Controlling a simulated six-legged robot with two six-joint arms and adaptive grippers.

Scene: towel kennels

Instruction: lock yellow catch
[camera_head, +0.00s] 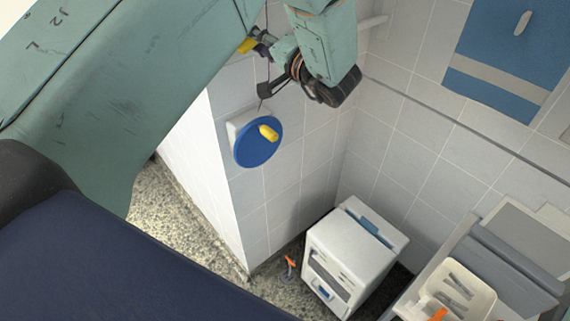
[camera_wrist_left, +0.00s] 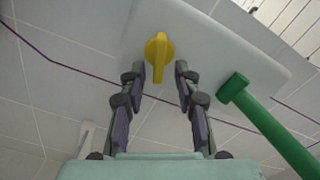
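The yellow catch (camera_wrist_left: 157,55) is a knob with a long grip on a pale plate (camera_wrist_left: 215,50) in the left wrist view. My left gripper (camera_wrist_left: 160,72) is open, with one finger on each side of the catch's lower end. Gaps show between the fingers and the catch, and how deep they reach is hard to tell. In the head view my left gripper (camera_head: 260,67) is at the wall at top centre, by a small yellow piece (camera_head: 246,46); the plate is hidden behind my arm. My right gripper is out of view.
A green bar handle (camera_wrist_left: 262,120) is close right of my fingers in the left wrist view. In the head view, a blue disc (camera_head: 252,150) with a yellow knob (camera_head: 268,132) is on the wall below my gripper. A white cabinet (camera_head: 335,245) and a tool tray (camera_head: 430,300) stand lower right.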

